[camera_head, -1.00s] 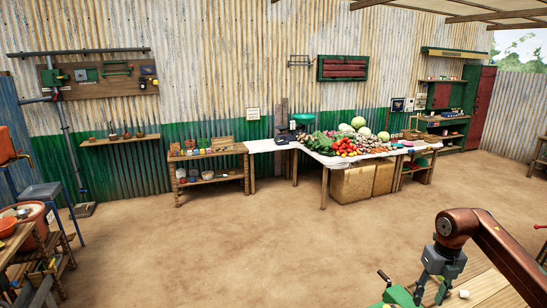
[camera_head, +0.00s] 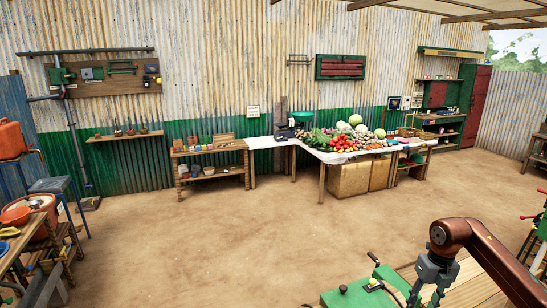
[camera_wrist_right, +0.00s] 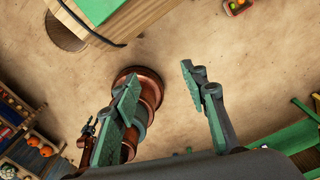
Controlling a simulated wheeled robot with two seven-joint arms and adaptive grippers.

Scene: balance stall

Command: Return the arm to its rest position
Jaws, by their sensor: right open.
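My right arm (camera_head: 490,258) comes in from the right edge in the head view and bends down at a brown elbow-like joint. My right gripper (camera_head: 425,296) hangs below it at the bottom edge, beside a green-topped object, with its tips partly cut off. In the right wrist view the two green-padded fingers of the right gripper (camera_wrist_right: 158,85) stand apart with nothing between the tips. A round reddish-brown part shows behind the left finger. My left gripper is not in view.
A green bench-like surface (camera_head: 352,295) with a crank handle is close to the gripper, by a wooden slatted surface (camera_head: 465,282). A produce table (camera_head: 322,182) and low shelf (camera_head: 180,185) stand along the far wall. The dirt floor (camera_head: 230,240) between is open.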

